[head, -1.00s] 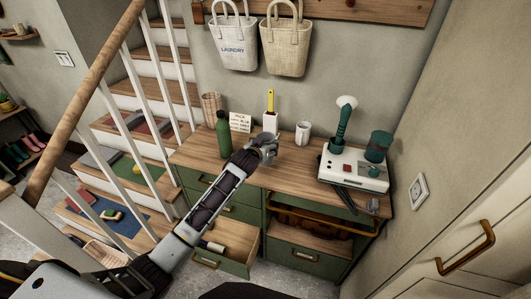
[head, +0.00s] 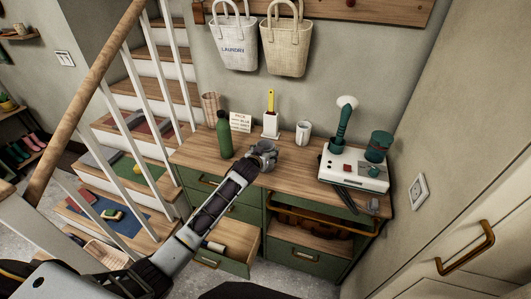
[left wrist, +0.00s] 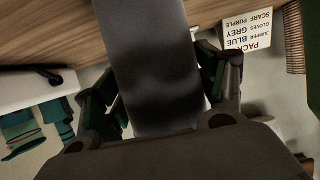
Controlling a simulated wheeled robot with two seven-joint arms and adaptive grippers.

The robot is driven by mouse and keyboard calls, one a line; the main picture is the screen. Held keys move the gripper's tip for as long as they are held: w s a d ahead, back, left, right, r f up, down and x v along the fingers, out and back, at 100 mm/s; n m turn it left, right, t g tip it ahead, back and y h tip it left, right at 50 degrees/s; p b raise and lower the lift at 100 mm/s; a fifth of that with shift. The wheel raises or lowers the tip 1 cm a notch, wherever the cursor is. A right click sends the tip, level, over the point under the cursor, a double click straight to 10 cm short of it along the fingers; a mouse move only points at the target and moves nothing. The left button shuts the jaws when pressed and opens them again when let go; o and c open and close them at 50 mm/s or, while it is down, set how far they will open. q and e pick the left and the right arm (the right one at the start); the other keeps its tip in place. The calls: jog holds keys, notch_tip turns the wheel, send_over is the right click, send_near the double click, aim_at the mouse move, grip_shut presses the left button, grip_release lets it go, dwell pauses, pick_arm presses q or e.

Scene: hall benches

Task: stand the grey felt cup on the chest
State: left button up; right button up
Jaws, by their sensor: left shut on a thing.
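The chest is green with a wooden top (head: 292,170) and stands against the wall in the head view. My left gripper (head: 264,157) is over the front left part of the top, beside the green bottle. In the left wrist view my left gripper (left wrist: 160,100) is shut on a dark grey, smooth-sided thing, which I take to be the grey felt cup (left wrist: 150,65). The cup hides much of that view. In the head view the hand largely covers it, so I cannot tell whether its base touches the wood. My right gripper is not in view.
A green bottle (head: 224,135), a card (head: 240,122), a white holder with a yellow-handled brush (head: 271,126) and a white cup (head: 303,132) stand around the hand. A white console (head: 352,170) is on the right. A lower drawer (head: 228,247) is open. The top's middle is clear.

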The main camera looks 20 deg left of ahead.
pick_arm(q)
jog(key=shift+f, duration=0.15)
jog(key=o, duration=1)
jog(key=shift+r, duration=0.2)
jog(key=shift+v, duration=5.95)
